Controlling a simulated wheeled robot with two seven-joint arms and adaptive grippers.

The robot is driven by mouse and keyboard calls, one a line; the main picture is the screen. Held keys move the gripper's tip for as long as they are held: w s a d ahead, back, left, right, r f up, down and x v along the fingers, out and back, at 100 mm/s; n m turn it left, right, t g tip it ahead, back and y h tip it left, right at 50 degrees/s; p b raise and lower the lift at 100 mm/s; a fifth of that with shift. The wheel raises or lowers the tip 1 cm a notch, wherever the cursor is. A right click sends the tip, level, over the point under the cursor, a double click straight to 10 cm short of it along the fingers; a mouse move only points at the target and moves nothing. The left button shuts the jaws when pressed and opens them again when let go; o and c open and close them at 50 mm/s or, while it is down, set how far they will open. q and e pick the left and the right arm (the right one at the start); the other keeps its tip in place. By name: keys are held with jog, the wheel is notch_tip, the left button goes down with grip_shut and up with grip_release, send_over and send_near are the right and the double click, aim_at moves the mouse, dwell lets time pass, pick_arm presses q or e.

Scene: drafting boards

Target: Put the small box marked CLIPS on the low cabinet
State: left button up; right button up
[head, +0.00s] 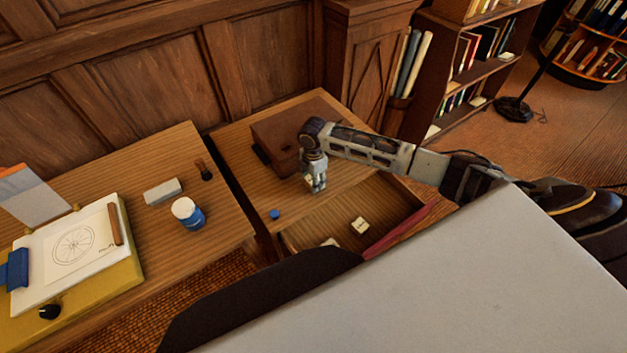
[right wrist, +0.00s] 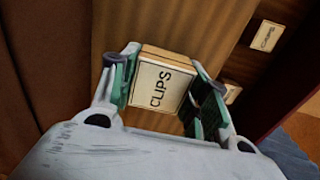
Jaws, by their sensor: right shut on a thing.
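The small box marked CLIPS (right wrist: 160,84) is pale with a wooden-looking edge. It sits between the green-padded fingers of my right gripper (right wrist: 163,90), which is shut on it. In the head view my right gripper (head: 316,186) points down over the wooden top of the low cabinet (head: 343,172), in front of a brown case. The box is hard to make out there, and I cannot tell whether it touches the top. The cabinet's drawer (head: 322,226) is open below. My left gripper is not in view.
The brown case (head: 285,132) takes up the cabinet's back. A small blue item (head: 274,214) lies near its front edge. Small labelled boxes (head: 360,225) lie in the drawer. The left desk holds a blue-and-white jar (head: 188,213), a grey block (head: 162,191) and a drawing board (head: 82,250).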

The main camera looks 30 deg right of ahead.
jog(key=shift+f, duration=0.2)
jog(key=shift+f, duration=0.15)
jog(key=o, duration=1)
jog(key=shift+r, duration=0.2)
jog(key=shift+r, duration=5.95)
